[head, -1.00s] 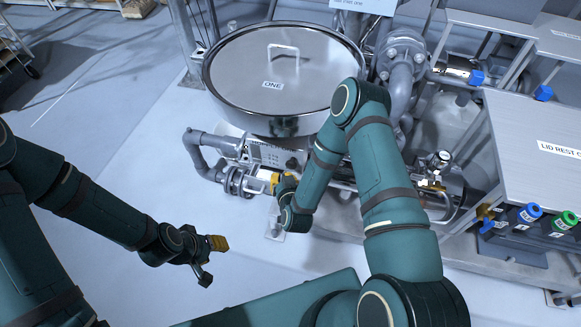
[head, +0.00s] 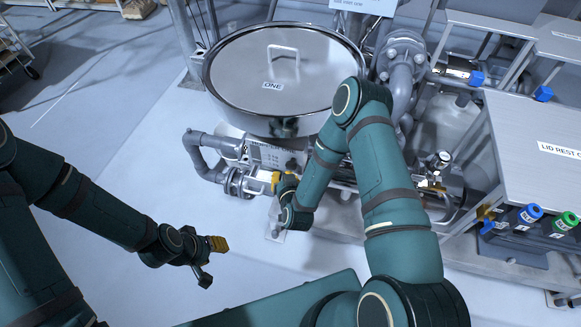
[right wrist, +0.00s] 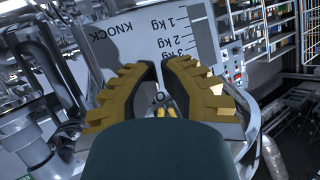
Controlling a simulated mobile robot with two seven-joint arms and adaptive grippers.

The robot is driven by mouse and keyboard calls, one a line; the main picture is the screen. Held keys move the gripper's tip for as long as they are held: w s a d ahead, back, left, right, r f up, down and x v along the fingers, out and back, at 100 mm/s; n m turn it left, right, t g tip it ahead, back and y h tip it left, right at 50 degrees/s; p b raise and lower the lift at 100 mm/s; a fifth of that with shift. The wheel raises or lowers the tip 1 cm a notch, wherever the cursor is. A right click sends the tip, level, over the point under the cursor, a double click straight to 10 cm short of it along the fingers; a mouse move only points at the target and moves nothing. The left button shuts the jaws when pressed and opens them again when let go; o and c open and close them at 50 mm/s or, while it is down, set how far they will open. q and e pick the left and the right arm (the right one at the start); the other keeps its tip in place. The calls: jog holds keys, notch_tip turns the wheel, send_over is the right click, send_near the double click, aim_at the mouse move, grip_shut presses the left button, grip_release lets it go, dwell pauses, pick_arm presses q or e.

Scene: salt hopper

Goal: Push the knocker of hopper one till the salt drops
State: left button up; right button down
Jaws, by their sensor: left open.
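Hopper one is the round steel vessel with a lid (head: 290,62) marked ONE, at the top centre of the head view. My right gripper (head: 280,181) is low at the hopper's front, beside the pipework; my arm hides part of it. In the right wrist view its yellow-padded fingers (right wrist: 160,72) point at a pale plate (right wrist: 130,45) lettered KNOCK with a kg scale, with a narrow gap between the tips. A small dark part (right wrist: 160,98) shows between the fingers; I cannot tell if it is the knocker. My left gripper (head: 212,258) is open and empty over the floor.
Grey pipes (head: 200,150) run left of and below the hopper. A bench marked LID REST (head: 540,125) stands at the right, with blue and green capped fittings (head: 528,213) below it.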

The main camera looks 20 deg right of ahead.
jog(key=shift+w, duration=0.1)
dwell(0.6)
jog(key=shift+w+d, duration=0.25)
jog(key=shift+w+d+b, duration=0.4)
jog(key=shift+w+d, duration=0.1)
jog(key=shift+w, duration=0.2)
dwell(1.1)
jog(key=shift+s+a, duration=0.1)
dwell(0.3)
jog(key=shift+s+a, duration=0.65)
jog(key=shift+s, duration=0.3)
jog(key=s+a, duration=0.1)
jog(key=s, duration=0.1)
jog(key=s+a, duration=0.1)
jog(key=s, duration=0.1)
jog(key=shift+a, duration=0.4)
dwell(0.6)
